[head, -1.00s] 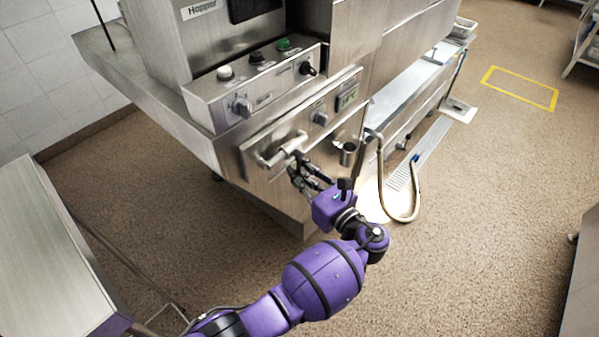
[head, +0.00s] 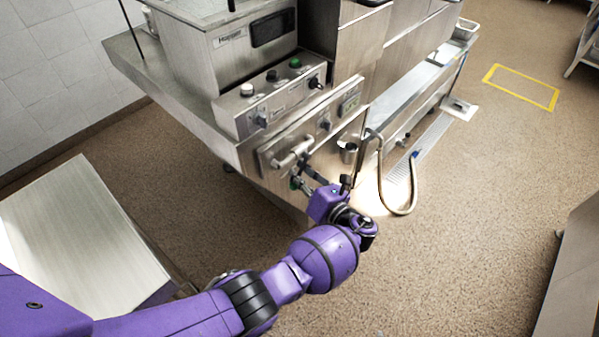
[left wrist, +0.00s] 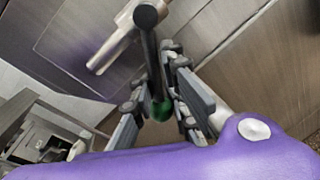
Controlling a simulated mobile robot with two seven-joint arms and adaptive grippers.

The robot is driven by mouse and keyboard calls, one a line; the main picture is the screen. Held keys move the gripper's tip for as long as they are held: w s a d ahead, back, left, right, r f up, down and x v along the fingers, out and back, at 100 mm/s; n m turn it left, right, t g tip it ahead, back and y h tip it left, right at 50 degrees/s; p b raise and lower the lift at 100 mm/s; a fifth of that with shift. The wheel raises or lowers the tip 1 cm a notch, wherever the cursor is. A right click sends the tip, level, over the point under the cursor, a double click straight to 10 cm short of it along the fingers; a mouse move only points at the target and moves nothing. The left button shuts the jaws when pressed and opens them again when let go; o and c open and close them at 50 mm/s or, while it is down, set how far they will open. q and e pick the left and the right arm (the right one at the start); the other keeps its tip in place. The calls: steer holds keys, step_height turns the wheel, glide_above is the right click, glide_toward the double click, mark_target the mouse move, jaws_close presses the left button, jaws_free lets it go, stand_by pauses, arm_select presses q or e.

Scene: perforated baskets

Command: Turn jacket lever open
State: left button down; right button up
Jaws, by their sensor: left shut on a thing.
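The jacket lever (left wrist: 152,62) is a dark rod with a round pivot end at the top and a green knob at its lower end in the left wrist view. My left gripper (left wrist: 161,78) is shut on the lever, with the rod and knob between its two fingers. In the head view my left gripper (head: 303,173) is at the front panel of the steel machine, just below a pale steel handle. A bit of green shows at its fingers there; most of the lever is hidden. My right gripper is not in view.
The machine's control panel (head: 272,92) with knobs and buttons is above the gripper. A steel table (head: 85,235) stands at lower left. Open floor lies to the right.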

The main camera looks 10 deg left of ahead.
arm_select(q)
steer(key=shift+s+d+r+m+p, duration=0.15)
steer(key=shift+r+m+p, duration=0.15)
steer(key=shift+m+p, duration=0.15)
steer(key=shift+s+f, duration=0.15)
steer(key=c, duration=1.8)
jaws_free()
steer(key=shift+d, duration=0.1)
steer(key=shift+c, duration=0.2)
steer(key=v, duration=1.2)
